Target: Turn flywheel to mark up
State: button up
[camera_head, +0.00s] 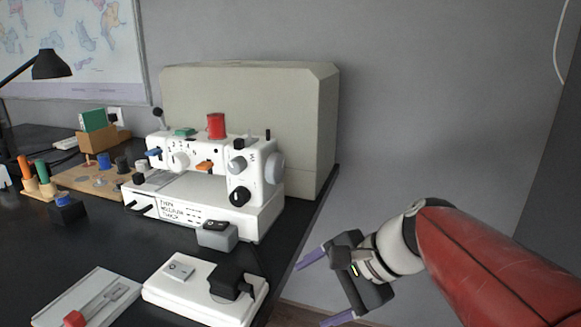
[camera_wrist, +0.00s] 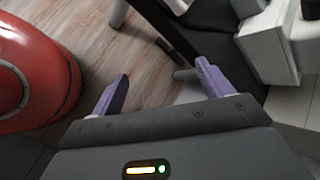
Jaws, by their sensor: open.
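The white sewing machine (camera_head: 200,172) stands on the black desk in the head view. Its flywheel (camera_head: 275,167) is a pale grey disc on the machine's right end, seen nearly edge-on. I cannot make out a mark on it. My gripper (camera_head: 312,292) is in front of the desk's right edge, lower than the flywheel and to its right, apart from it. Its two purple fingers are spread, with nothing between them. In the wrist view the open fingers (camera_wrist: 162,75) point over the floor and the desk edge. The flywheel cannot be told in that view.
A large beige case (camera_head: 250,115) stands behind the machine. A white foot pedal unit (camera_head: 205,288) and a grey box (camera_head: 216,236) lie before it. Spools and a wooden board (camera_head: 95,178) are at left. The space right of the desk is free up to the wall.

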jog(key=w+a+r+m+y, duration=0.1)
jog(key=w+r+m+y, duration=0.3)
jog(key=w+r, duration=0.15)
jog(key=m+t+y+p, duration=0.1)
jog(key=m+t+y, duration=0.2)
jog(key=m+y, duration=0.25)
send_near(281, 170)
jog(key=a, duration=0.1)
jog(key=x, duration=0.8)
jog(key=shift+w+d+p, duration=0.1)
jog(key=shift+w+p, duration=0.15)
jog(key=shift+p, duration=0.1)
jog(key=c, duration=1)
